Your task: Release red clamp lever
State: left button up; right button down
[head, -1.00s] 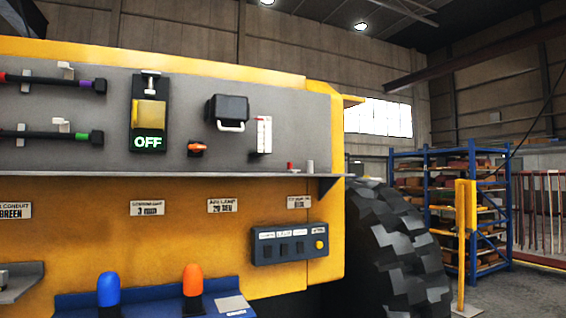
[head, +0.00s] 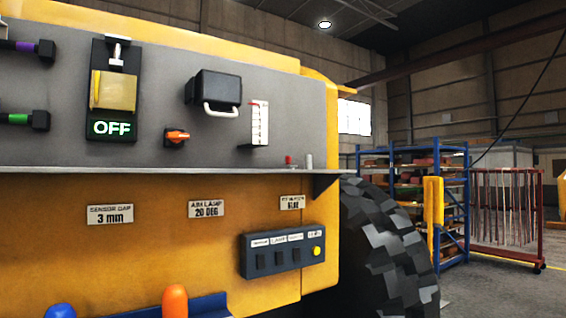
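No lever that is plainly a red clamp lever shows. A small orange-red lever (head: 178,136) sits on a dark mount on the grey panel (head: 300,105). A small red peg (head: 288,160) stands on the ledge below the panel, beside a pale grey peg (head: 309,161). Two dark rods, one with a purple band (head: 24,46) and one with a green band (head: 18,118), are cut off at the left edge, and most of them is hidden. Neither of my grippers is in view.
A black unit with a yellow block and lit OFF sign (head: 112,128) and a black lamp with a white handle (head: 214,90) are on the panel. A ledge (head: 200,171) juts out below. A large tyre (head: 385,240) and blue rack (head: 460,200) stand right; floor there is open.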

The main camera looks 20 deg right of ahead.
aim_at(288, 158)
jog(key=i+j+z, duration=0.45)
jog(key=i+j, duration=0.35)
